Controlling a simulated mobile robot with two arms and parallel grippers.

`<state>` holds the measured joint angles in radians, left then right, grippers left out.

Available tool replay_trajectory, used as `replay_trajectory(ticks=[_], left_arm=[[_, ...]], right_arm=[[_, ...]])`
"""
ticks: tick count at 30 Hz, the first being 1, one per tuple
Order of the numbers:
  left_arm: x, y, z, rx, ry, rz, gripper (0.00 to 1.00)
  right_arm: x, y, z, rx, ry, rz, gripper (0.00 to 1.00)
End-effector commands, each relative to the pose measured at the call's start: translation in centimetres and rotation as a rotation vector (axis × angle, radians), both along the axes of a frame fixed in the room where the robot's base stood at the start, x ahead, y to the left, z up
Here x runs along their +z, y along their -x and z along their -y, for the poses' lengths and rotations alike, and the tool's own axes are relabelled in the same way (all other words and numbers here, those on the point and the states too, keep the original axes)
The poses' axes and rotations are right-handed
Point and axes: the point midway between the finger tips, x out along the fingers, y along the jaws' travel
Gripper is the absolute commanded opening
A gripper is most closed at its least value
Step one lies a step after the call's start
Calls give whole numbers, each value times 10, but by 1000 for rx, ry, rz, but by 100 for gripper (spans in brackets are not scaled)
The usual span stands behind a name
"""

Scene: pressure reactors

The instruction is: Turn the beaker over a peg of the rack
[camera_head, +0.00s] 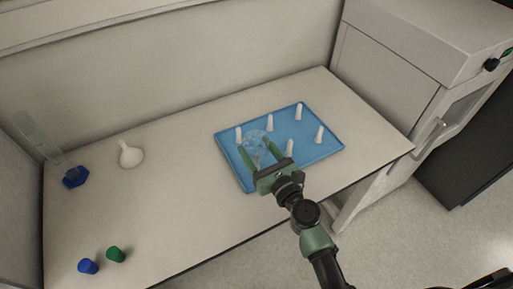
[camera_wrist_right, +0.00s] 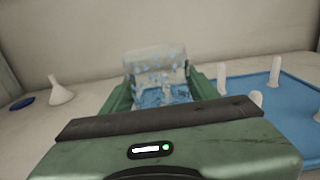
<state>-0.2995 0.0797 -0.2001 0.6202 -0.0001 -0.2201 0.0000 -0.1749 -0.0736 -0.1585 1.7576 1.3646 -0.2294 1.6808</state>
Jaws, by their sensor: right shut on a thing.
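The clear beaker (camera_head: 254,136) is between the two green fingers of my right gripper (camera_head: 255,147), which is shut on it. It also shows in the right wrist view (camera_wrist_right: 155,68), standing up between the fingers; I cannot tell which end is its mouth. The rack is a blue tray (camera_head: 323,152) with several white pegs, such as the back peg (camera_head: 298,112) and the right peg (camera_head: 320,134). The beaker is over the left part of the rack, close to the left peg (camera_head: 239,134). Whether a peg is inside it is unclear. My left gripper is not in view.
A clear cylinder with a blue base (camera_head: 75,177) stands at the far left. Blue (camera_head: 88,266) and green (camera_head: 116,254) caps sit near the front. A grey cabinet (camera_head: 385,75) borders the right.

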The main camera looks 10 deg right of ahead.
Motion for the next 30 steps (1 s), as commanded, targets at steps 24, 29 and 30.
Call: replay_trajectory(ticks=[24, 29, 30], left_arm=[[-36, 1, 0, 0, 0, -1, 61], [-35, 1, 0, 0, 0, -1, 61], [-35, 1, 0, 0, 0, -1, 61]], right_arm=[[-36, 0, 0, 0, 1, 1, 9], [-36, 0, 0, 0, 1, 1, 9], [-36, 0, 0, 0, 1, 1, 65]])
